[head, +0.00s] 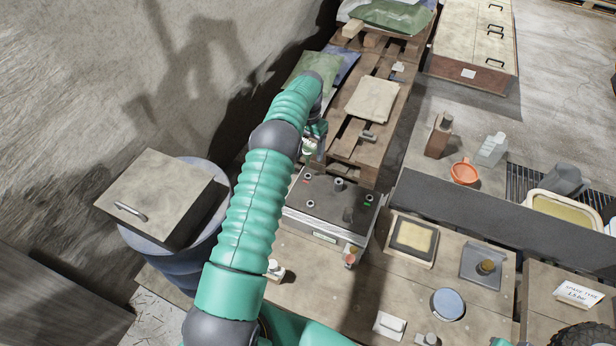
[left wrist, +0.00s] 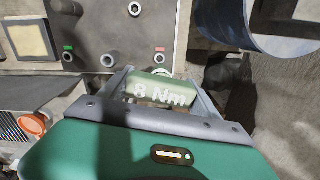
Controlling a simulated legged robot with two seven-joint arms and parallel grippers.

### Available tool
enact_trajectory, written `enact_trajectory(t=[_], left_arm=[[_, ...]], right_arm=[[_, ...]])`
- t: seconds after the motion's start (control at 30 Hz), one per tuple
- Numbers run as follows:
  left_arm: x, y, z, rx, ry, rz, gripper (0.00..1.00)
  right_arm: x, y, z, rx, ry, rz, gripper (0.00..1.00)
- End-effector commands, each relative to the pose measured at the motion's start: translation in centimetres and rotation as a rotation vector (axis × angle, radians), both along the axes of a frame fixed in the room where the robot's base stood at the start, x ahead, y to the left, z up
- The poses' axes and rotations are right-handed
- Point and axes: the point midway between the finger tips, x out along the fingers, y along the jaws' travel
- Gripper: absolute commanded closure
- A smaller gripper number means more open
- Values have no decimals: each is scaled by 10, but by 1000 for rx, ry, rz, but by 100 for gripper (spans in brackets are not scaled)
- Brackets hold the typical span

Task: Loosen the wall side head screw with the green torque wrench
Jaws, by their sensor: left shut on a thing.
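My left gripper (head: 314,138) is above the back left edge of the grey plate (head: 328,212) and is partly hidden by my arm. In the left wrist view it (left wrist: 164,84) is shut on the green torque wrench (left wrist: 160,92), whose handle reads "8 Nm". The plate (left wrist: 105,30) carries several round screw heads or sockets. One (left wrist: 160,58) beside a red mark lies just beyond the wrench; another (left wrist: 68,57) lies beside a green mark. Whether the wrench touches a screw cannot be told.
A blue drum (head: 180,262) with a handled box (head: 160,195) on it stands left by the wall. Pallets (head: 350,150) lie behind the plate. A framed yellow pad (head: 413,240), a blue round lid (head: 448,304) and small parts sit on the timber at right.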

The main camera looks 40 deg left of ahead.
Motion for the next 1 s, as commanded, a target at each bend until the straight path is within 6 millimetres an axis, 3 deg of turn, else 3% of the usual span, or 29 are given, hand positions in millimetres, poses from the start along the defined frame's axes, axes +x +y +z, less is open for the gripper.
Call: enact_trajectory(t=[0.23,0.5,0.8,1.0], left_arm=[[0,0,0,0,-1,-31,100],[0,-1,1,0,-2,-495,100],[1,-2,0,0,-2,-538,100],[0,-3,1,-1,-2,-886,100]], right_arm=[[0,0,1,0,0,0,64],[0,0,5,0,0,0,64],[0,0,5,0,0,0,64],[0,0,8,0,0,0,64]])
